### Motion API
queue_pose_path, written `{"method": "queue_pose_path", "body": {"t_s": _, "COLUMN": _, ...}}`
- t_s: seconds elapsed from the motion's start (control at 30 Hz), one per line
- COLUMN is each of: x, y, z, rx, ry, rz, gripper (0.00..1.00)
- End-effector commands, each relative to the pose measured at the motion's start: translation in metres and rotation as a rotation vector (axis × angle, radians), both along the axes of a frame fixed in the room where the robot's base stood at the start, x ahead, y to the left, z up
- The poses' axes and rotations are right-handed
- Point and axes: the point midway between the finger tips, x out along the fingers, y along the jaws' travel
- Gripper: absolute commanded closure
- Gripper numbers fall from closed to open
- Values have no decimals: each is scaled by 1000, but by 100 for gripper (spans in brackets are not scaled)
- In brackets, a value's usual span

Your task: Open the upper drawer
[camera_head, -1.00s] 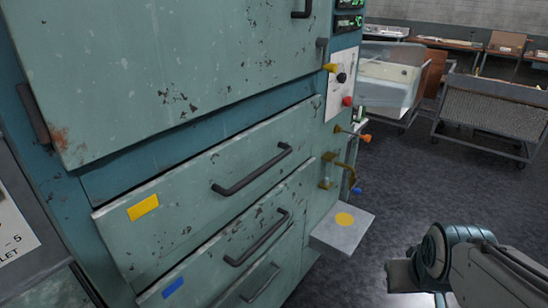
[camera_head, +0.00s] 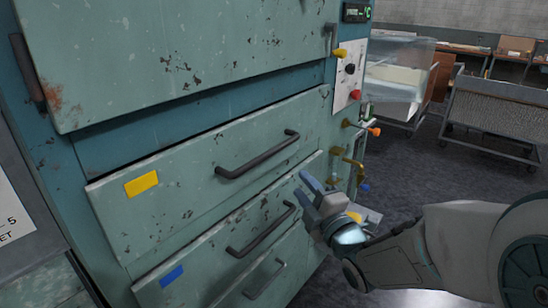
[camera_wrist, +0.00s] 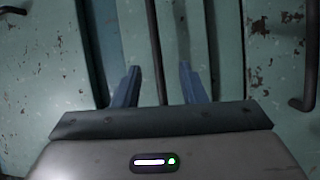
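The upper drawer (camera_head: 195,208) is a worn green front with a yellow label and a dark bar handle (camera_head: 257,157); it looks shut. My gripper (camera_head: 305,186) is open and empty, in front of the cabinet, to the right of and below the upper handle's right end. In the head view it is close to the right end of the handle of the blue-labelled drawer (camera_head: 262,232). The wrist view shows both fingers (camera_wrist: 157,85) apart, with a dark bar (camera_wrist: 155,40) beyond and between them; I cannot tell whether they touch it. Another handle (camera_wrist: 305,75) is at its right edge.
A large panel (camera_head: 180,55) is above the drawers and a lower handle (camera_head: 265,279) below. Carts (camera_head: 495,115) stand behind; floor between is clear.

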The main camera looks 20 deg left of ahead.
Motion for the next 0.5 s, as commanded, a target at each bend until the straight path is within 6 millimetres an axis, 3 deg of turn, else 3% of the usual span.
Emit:
{"method": "queue_pose_path", "body": {"t_s": 0.23, "x": 0, "y": 16, "z": 6, "rx": 3, "ry": -73, "rz": 37, "gripper": 62}}
{"method": "queue_pose_path", "body": {"t_s": 0.5, "x": 36, "y": 52, "z": 16, "rx": 3, "ry": -70, "rz": 35, "gripper": 62}}
